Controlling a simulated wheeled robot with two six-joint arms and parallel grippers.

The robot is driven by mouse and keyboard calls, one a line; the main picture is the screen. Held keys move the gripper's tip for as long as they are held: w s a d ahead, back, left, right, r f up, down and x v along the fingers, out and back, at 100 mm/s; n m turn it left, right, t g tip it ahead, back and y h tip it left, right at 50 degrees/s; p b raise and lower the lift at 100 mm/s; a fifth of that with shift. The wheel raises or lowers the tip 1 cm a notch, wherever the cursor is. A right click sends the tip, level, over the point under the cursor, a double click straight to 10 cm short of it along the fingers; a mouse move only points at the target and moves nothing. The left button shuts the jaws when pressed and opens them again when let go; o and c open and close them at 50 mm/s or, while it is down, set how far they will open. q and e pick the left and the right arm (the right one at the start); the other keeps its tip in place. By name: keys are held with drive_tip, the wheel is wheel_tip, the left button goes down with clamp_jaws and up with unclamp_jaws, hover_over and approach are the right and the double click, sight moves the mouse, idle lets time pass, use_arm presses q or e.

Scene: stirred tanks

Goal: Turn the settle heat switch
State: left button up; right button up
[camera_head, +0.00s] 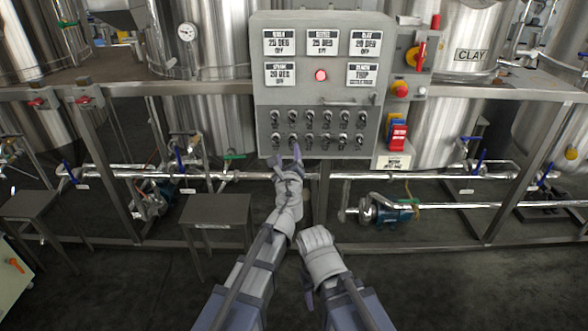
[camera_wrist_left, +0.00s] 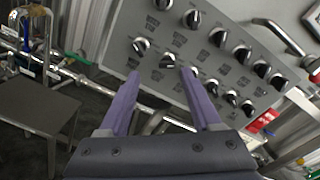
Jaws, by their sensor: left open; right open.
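The grey control panel (camera_head: 264,85) stands in front of the tanks and carries two rows of small black rotary switches (camera_head: 325,117). Their labels are too small to read, so I cannot tell which one is the settle heat switch. My left gripper (camera_head: 284,156) is open at the lower left of the panel. In the left wrist view its two purple fingers (camera_wrist_left: 161,74) are apart, with a lower-row switch (camera_wrist_left: 168,60) just beyond and between their tips. I cannot tell if they touch it. My right gripper (camera_head: 308,297) hangs low beside its arm, open and mostly hidden.
A red lamp (camera_head: 321,75) and several display plates sit above the switches. A handle (camera_head: 350,101) juts from the panel. An emergency button (camera_head: 400,88) and a red switch (camera_head: 397,138) are at the right. Pipes run below; a grey stool (camera_head: 215,210) stands at the left.

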sight(292, 141)
use_arm(q)
drive_tip(key=shift+m+h, duration=0.5)
drive_tip(key=shift+m, duration=0.2)
drive_tip(key=w, duration=0.5)
drive_tip(key=w+d, duration=0.1)
drive_tip(key=w, duration=0.1)
drive_tip(key=shift+w+f, duration=0.2)
drive_tip(key=shift+w, duration=0.15)
drive_tip(key=shift+c, duration=0.2)
clamp_jaws()
